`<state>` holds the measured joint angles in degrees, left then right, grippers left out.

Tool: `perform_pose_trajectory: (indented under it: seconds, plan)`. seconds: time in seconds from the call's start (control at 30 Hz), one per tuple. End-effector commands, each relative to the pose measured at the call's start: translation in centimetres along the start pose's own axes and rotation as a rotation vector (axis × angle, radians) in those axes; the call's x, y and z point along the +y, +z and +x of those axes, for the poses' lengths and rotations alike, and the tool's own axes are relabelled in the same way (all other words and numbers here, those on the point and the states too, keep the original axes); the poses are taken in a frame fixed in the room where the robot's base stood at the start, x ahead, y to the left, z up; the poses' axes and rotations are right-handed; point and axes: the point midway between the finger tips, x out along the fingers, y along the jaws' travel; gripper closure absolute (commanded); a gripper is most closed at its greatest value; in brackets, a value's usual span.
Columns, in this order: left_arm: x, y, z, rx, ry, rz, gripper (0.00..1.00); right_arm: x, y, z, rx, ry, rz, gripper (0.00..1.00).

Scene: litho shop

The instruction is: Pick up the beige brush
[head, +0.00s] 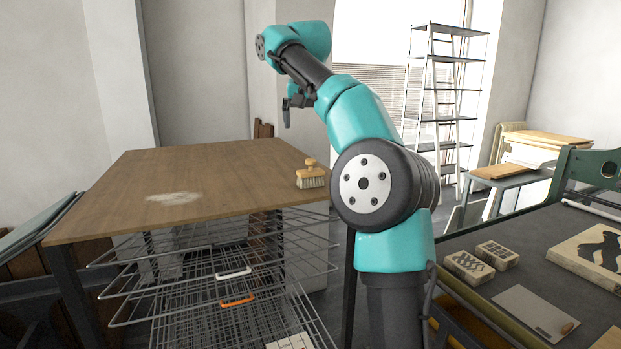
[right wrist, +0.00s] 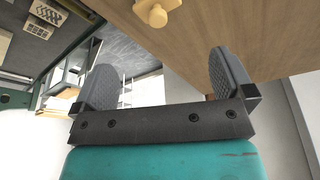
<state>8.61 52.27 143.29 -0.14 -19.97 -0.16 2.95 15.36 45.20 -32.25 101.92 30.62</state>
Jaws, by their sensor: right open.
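The beige brush (head: 311,179) stands on the wooden tabletop near its right edge, bristles down, with its knobbed wooden handle on top. In the right wrist view the brush's knob (right wrist: 156,13) shows at the top edge, beyond the fingertips; the rest is cut off or out of frame. My right gripper (head: 288,112) hangs in the air above and behind the brush, apart from it. In the right wrist view its two grey pads are spread wide with nothing between them. My left gripper is not in view.
The wooden table (head: 130,190) has a pale patch (head: 173,198) and much bare top. A wire drying rack (head: 225,290) stands under it. A tall ladder-like rack (head: 445,110) stands behind.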

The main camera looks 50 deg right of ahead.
Motion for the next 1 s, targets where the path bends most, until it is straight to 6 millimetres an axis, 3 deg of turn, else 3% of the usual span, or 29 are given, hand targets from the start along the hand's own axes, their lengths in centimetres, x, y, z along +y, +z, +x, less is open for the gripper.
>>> perform_pose_trajectory:
  seconds: [0.6,1.0]
  plan:
    - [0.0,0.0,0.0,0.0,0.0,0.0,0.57,0.1,0.1,8.1,-0.002,0.0,0.0,0.0]
    - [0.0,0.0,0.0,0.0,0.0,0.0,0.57,0.0,0.1,8.7,-0.001,-0.001,0.0,0.0]
